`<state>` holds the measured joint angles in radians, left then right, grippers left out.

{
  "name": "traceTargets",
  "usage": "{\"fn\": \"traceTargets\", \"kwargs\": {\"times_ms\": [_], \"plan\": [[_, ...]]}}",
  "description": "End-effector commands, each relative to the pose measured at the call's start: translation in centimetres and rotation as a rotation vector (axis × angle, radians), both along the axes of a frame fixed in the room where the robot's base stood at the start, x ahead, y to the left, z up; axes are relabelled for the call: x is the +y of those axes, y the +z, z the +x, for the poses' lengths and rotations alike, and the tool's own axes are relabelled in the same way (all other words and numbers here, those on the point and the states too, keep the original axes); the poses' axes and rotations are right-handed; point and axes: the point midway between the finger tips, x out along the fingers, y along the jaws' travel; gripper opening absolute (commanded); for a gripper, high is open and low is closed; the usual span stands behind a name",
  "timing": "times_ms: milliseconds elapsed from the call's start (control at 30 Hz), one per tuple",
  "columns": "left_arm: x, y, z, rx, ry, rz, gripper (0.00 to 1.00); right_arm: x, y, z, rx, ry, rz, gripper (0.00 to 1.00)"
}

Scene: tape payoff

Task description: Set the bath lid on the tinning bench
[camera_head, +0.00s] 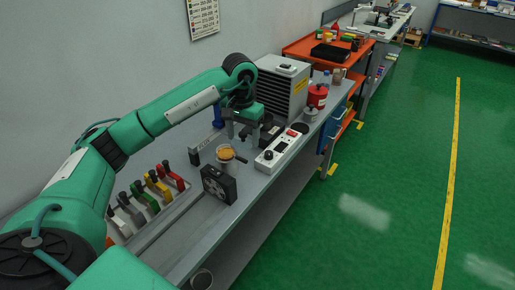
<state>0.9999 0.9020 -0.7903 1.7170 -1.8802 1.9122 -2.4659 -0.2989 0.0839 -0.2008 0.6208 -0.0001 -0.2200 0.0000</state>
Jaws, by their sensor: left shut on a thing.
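My left gripper (243,130) reaches over the grey tinning bench (208,218) from the left, pointing down. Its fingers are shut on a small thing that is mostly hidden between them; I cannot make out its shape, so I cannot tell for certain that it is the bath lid. Just below and left of the fingers stands a round metal pot (226,162) with an orange surface at its top. My right gripper is not in view.
A white control box (278,152) lies right of the pot, and a black fan unit (218,185) in front. A grey vented cabinet (283,85), a red can (317,96) and a small metal pot (311,114) stand farther back. Coloured levers (158,187) line the left.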

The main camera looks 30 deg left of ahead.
Motion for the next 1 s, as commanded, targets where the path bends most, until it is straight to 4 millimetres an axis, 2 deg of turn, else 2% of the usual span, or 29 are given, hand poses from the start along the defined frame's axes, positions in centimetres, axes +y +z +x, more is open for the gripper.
{"fn": "traceTargets", "kwargs": {"times_ms": [33,500,633,1000], "plan": [[-0.2,-1.5,-0.1,0.005,-0.001,0.0,0.42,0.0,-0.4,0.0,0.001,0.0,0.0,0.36],[-0.3,-11.8,-0.2,0.004,-0.002,-0.001,0.42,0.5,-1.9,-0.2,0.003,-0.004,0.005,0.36],[-0.3,-13.4,-0.1,0.002,0.0,0.0,0.42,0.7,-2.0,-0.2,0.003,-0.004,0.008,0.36],[-0.3,-15.0,-0.1,0.001,-0.002,0.0,0.42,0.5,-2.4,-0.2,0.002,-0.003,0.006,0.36]]}}
